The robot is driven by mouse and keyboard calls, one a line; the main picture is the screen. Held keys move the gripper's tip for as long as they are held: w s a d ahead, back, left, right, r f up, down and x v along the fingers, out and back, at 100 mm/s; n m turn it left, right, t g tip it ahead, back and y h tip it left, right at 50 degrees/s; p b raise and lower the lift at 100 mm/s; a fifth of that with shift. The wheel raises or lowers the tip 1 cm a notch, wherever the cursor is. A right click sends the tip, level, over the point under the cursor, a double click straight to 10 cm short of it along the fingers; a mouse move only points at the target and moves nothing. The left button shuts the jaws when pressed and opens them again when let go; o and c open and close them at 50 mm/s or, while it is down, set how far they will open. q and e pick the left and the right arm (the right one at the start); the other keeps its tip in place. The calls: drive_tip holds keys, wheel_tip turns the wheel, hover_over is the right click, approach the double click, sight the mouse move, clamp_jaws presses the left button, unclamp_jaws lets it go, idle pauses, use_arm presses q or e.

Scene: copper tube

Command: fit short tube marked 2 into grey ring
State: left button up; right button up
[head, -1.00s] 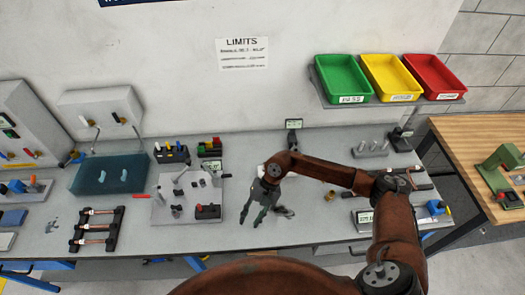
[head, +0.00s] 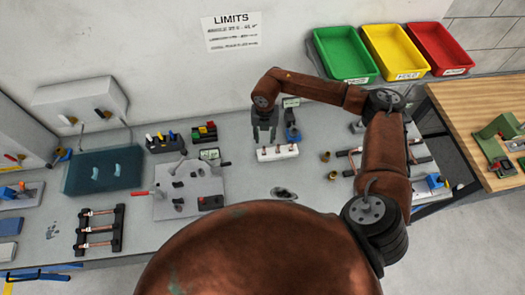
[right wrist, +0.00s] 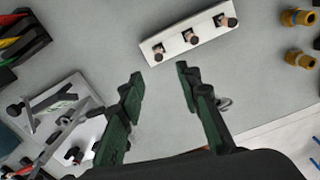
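A white block (head: 286,153) on the bench holds three short copper tubes upright in a row; in the right wrist view the block (right wrist: 172,46) shows the tube ends from above. I cannot read any number, so I cannot tell which is tube 2. My right gripper (head: 264,137) is open and empty, just behind the block in the head view. In the right wrist view its fingertips (right wrist: 160,72) are apart, below the block. A small grey thing (head: 285,193) lies on the bench in front; I cannot tell whether it is the grey ring. My left gripper is out of view.
Brass fittings (head: 325,157) stand right of the block. A grey fixture plate (head: 170,208) with clamps is at left, beside a blue tray (head: 75,183) and a black rack with copper tubes (head: 101,243). Bench around the small grey thing is largely clear.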

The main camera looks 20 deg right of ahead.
sight(264, 147)
drive_tip(key=shift+f+b, duration=0.45)
drive_tip(key=shift+f, duration=0.25)
drive_tip(key=shift+w+f+b, duration=0.3)
drive_tip(key=shift+f+b, duration=0.45)
drive_tip(key=shift+f, duration=0.2)
drive_tip(key=shift+s+f, duration=0.2)
drive_tip(key=shift+f, duration=0.45)
drive_tip(key=shift+w+f+p, duration=0.2)
drive_tip(key=shift+f+p, duration=1.2)
drive_tip(key=shift+f, duration=1.75)
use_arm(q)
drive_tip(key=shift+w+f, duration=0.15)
use_arm(e)
drive_tip(key=shift+c, duration=0.7)
clamp_jaws()
